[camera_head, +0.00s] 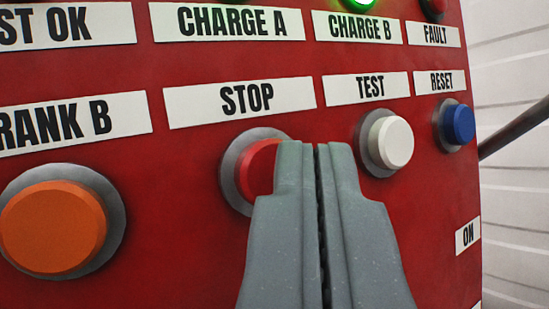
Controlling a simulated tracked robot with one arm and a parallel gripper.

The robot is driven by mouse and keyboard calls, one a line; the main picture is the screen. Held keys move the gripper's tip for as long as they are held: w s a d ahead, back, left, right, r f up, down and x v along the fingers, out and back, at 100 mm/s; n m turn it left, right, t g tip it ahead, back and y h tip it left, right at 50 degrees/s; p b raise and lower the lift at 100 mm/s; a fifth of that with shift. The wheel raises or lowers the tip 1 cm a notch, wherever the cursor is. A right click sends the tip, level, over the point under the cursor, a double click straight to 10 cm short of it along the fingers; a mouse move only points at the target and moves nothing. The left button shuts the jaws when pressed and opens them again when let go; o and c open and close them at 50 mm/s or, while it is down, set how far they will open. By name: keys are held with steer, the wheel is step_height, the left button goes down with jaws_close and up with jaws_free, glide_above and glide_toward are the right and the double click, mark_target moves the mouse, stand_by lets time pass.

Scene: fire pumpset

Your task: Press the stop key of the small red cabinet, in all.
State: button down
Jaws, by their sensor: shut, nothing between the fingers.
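The small red cabinet (190,220) fills most of the view, its face slanting away to the right. The stop key (258,166) is a red round button in a grey ring, under a white label reading STOP. My gripper (317,146) is shut and empty. Its fingertips overlap the right part of the stop key in the view and hide it. I cannot tell whether the fingertips touch the key or stand in front of it.
An orange button (52,228) is at the lower left, under a label ending in RANK B. A white TEST button (391,142) and a blue RESET button (457,122) are to the right. A green lamp (355,3) is lit at the top. A dark bar (515,130) runs beyond the cabinet's right edge.

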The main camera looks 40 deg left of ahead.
steer(key=shift+w+a, duration=0.15)
steer(key=shift+a, duration=0.25)
stand_by(0.6)
steer(key=shift+d, duration=0.1)
stand_by(0.3)
steer(key=shift+s+d+b, duration=0.3)
steer(key=shift+d+b, duration=0.1)
steer(key=shift+d, duration=0.25)
steer(key=shift+d, duration=0.1)
steer(key=d+b, duration=0.1)
steer(key=s+d, duration=0.1)
steer(key=d, duration=0.1)
steer(key=s+d+b, duration=0.1)
steer(key=shift+d+b, duration=0.25)
steer(key=shift+b, duration=0.1)
stand_by(0.4)
